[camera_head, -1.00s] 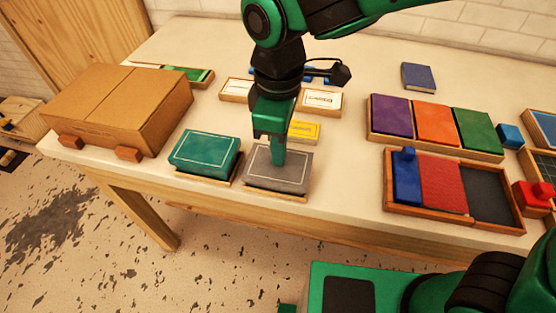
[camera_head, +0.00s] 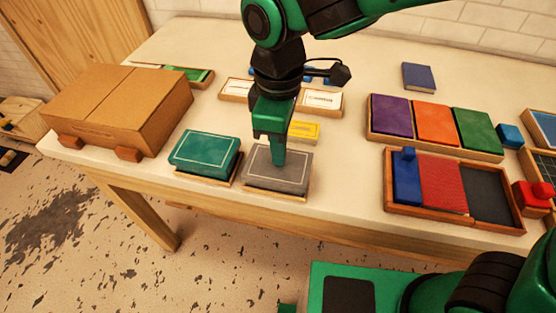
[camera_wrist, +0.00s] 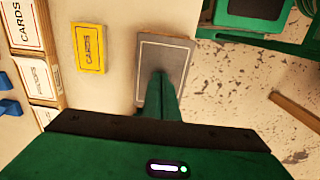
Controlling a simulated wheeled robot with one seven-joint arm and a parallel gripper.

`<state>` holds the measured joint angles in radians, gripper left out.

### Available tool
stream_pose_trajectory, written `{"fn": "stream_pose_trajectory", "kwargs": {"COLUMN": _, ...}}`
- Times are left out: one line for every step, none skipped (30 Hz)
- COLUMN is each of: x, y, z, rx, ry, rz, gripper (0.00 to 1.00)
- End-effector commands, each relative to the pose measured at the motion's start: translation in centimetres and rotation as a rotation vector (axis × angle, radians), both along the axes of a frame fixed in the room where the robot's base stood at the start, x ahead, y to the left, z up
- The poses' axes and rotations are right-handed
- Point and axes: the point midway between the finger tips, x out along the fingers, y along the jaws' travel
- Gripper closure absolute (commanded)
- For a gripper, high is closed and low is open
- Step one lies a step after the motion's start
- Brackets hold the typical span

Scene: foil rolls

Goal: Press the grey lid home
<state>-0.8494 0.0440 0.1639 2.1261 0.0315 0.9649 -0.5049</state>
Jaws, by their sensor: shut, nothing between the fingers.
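The grey lid (camera_head: 290,175) sits on a shallow wooden base near the table's front edge, with a pale outline on its top. In the wrist view the grey lid (camera_wrist: 176,58) lies under my fingertips. My gripper (camera_head: 278,160) is shut and empty, pointing down with its tips at the lid's top, seemingly touching it. The gripper also shows in the wrist view (camera_wrist: 161,76). A thin strip of the wooden base shows below the lid's front edge. Whether the lid is fully seated I cannot tell.
A teal lid (camera_head: 205,151) on a similar base stands just left. A yellow card box (camera_head: 304,131) lies behind. A cardboard box (camera_head: 120,105) is at the left. A tray with blue and red blocks (camera_head: 455,222) is at the right. Bare table lies between.

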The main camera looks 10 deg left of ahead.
Motion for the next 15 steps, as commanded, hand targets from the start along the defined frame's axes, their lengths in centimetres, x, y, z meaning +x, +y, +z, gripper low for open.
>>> {"fn": "stream_pose_trajectory", "kwargs": {"x": 0.00, "y": 0.00, "z": 0.00, "rx": 0.000, "ry": 0.000, "rz": 0.000, "gripper": 1.00}}
{"fn": "stream_pose_trajectory", "kwargs": {"x": 0.00, "y": 0.00, "z": 0.00, "rx": 0.000, "ry": 0.000, "rz": 0.000, "gripper": 1.00}}
{"fn": "stream_pose_trajectory", "kwargs": {"x": 0.00, "y": 0.00, "z": 0.00, "rx": 0.000, "ry": 0.000, "rz": 0.000, "gripper": 1.00}}
{"fn": "stream_pose_trajectory", "kwargs": {"x": 0.00, "y": 0.00, "z": 0.00, "rx": 0.000, "ry": 0.000, "rz": 0.000, "gripper": 1.00}}
{"fn": "stream_pose_trajectory", "kwargs": {"x": 0.00, "y": 0.00, "z": 0.00, "rx": 0.000, "ry": 0.000, "rz": 0.000, "gripper": 1.00}}
{"fn": "stream_pose_trajectory", "kwargs": {"x": -0.01, "y": 0.00, "z": -0.01, "rx": 0.000, "ry": 0.000, "rz": 0.000, "gripper": 1.00}}
{"fn": "stream_pose_trajectory", "kwargs": {"x": -0.01, "y": 0.00, "z": -0.03, "rx": 0.000, "ry": 0.000, "rz": 0.000, "gripper": 1.00}}
{"fn": "stream_pose_trajectory", "kwargs": {"x": -0.01, "y": 0.00, "z": -0.06, "rx": 0.000, "ry": 0.000, "rz": 0.000, "gripper": 1.00}}
{"fn": "stream_pose_trajectory", "kwargs": {"x": -0.01, "y": 0.00, "z": -0.11, "rx": 0.000, "ry": 0.000, "rz": 0.000, "gripper": 1.00}}
{"fn": "stream_pose_trajectory", "kwargs": {"x": -0.01, "y": 0.00, "z": -0.16, "rx": -0.001, "ry": 0.000, "rz": 0.000, "gripper": 1.00}}
{"fn": "stream_pose_trajectory", "kwargs": {"x": -0.01, "y": 0.00, "z": -0.20, "rx": -0.001, "ry": 0.000, "rz": 0.000, "gripper": 1.00}}
{"fn": "stream_pose_trajectory", "kwargs": {"x": -0.01, "y": -0.01, "z": -0.27, "rx": -0.001, "ry": 0.000, "rz": 0.000, "gripper": 1.00}}
{"fn": "stream_pose_trajectory", "kwargs": {"x": -0.01, "y": -0.01, "z": -0.31, "rx": -0.001, "ry": 0.000, "rz": 0.000, "gripper": 1.00}}
{"fn": "stream_pose_trajectory", "kwargs": {"x": -0.01, "y": 0.00, "z": -0.36, "rx": -0.001, "ry": 0.000, "rz": 0.000, "gripper": 1.00}}
{"fn": "stream_pose_trajectory", "kwargs": {"x": 0.00, "y": 0.00, "z": -0.42, "rx": -0.001, "ry": 0.000, "rz": 0.000, "gripper": 1.00}}
